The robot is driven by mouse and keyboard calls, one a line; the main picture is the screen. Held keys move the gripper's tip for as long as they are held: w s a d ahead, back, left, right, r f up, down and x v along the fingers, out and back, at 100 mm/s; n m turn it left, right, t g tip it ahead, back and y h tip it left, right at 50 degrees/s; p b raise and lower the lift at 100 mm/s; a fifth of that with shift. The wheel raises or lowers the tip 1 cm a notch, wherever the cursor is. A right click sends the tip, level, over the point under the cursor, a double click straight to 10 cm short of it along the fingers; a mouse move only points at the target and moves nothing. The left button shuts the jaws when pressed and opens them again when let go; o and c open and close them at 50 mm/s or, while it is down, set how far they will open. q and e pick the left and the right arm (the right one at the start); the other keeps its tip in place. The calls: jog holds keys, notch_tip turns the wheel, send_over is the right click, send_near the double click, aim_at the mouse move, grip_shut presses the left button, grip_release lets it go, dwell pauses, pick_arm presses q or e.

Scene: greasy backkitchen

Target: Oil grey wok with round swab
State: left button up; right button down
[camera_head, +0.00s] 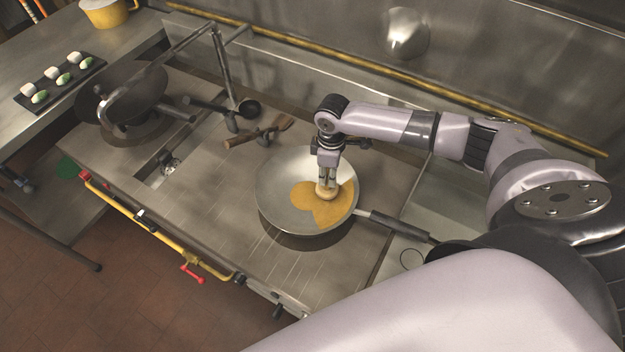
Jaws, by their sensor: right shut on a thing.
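The grey wok (281,208) sits on the steel cooking counter, its dark handle (400,226) pointing right. A golden-brown patch of oil (325,212) covers the middle and right of its inside. My right gripper (327,178) points down over the wok, shut on the round swab (327,192). The swab's pale round head is low in the wok, at the oil patch; whether it presses on the metal is hard to tell. My left gripper is not in view.
A dark wok (122,90) stands at the left under a curved faucet pipe. A ladle (248,108) and wooden-handled utensil (262,132) lie behind the grey wok. A black tray (88,73) with several white and green pieces and a yellow pot (104,13) are far left.

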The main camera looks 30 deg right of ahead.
jog(key=shift+w, duration=0.1)
jog(key=shift+w+d, duration=0.1)
jog(key=shift+w, duration=0.15)
jog(key=shift+w, duration=0.25)
jog(key=shift+r+p, duration=0.3)
jog(key=shift+p, duration=0.2)
jog(key=shift+w+f+b, duration=0.1)
jog(key=shift+w+b, duration=0.25)
jog(key=shift+w, duration=0.8)
